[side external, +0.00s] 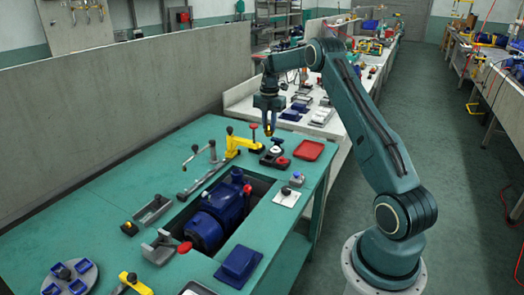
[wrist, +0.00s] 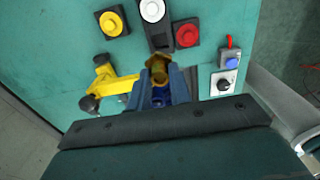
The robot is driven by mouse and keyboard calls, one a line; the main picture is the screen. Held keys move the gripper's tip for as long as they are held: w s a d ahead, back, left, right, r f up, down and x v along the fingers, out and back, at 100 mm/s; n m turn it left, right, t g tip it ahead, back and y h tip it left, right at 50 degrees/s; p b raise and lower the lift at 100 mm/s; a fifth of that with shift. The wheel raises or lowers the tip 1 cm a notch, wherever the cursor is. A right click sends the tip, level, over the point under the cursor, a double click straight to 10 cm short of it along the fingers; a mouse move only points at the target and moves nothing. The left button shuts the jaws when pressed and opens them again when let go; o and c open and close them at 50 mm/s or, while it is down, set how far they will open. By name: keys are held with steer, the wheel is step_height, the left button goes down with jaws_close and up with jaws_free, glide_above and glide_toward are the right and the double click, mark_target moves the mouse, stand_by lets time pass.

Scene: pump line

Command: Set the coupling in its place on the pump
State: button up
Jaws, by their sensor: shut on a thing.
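The coupling (wrist: 158,72) looks like a brass-coloured, six-sided piece between my fingertips in the wrist view. It shows in the side view as a small orange-yellow tip (side external: 268,130) below my gripper. My gripper (side external: 269,121) is shut on it and points down above the far end of the green bench. The wrist view also shows my gripper (wrist: 161,85) from behind, with a blue part partly hidden between the fingers. The blue pump (side external: 218,217) lies in a dark recess in the bench, nearer the camera than my gripper. I cannot make out the coupling's place on it.
A yellow clamp (side external: 240,143) stands near the recess, left of my gripper. A red tray (side external: 308,150) and a box with a red button (side external: 277,161) are to the right. A blue block (side external: 239,263) sits at the front.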

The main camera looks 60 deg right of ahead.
mark_target(268, 125)
steer(key=r, duration=0.8)
steer(key=shift+w+a+r, duration=0.15)
steer(key=shift+a+r, duration=0.1)
steer(key=shift+a, duration=0.05)
steer(key=w+a, duration=0.4)
steer(key=a, duration=1.1)
step_height(268, 125, down, 11)
steer(key=shift+a+f, duration=0.15)
steer(key=shift+w+f, duration=0.1)
steer(key=shift+f, duration=0.1)
steer(key=shift+f, duration=2.2)
steer(key=shift+f, duration=0.3)
stand_by(0.4)
steer(key=o, duration=0.9)
